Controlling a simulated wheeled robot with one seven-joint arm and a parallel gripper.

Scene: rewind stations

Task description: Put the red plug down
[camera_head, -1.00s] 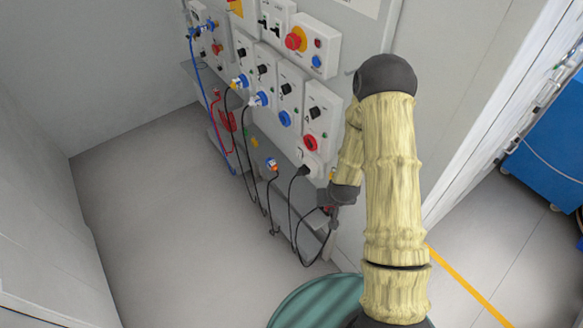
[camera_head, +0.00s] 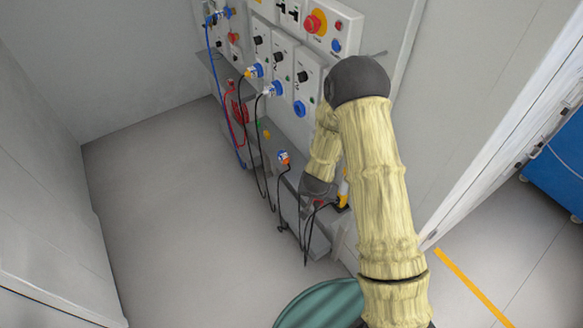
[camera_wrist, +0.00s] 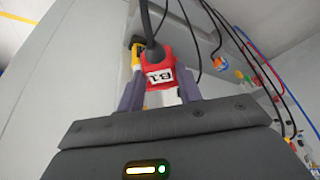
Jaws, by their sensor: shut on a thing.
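The red plug (camera_wrist: 158,68) is in the wrist view, between the two fingers of my gripper (camera_wrist: 160,93). It carries a white label, and a black cable runs from its top. My gripper is shut on it. In the head view my gripper (camera_head: 318,198) is low beside the panel's lower ledge, largely hidden by my arm; only a little red shows there. Whether the plug touches a surface cannot be told.
An upright panel (camera_head: 273,75) carries switch boxes, sockets and hanging cables. An orange and blue plug (camera_head: 284,158) is on the lower ledge, left of my gripper. A green round drum (camera_head: 320,305) stands in front. The floor (camera_head: 170,200) at left is clear.

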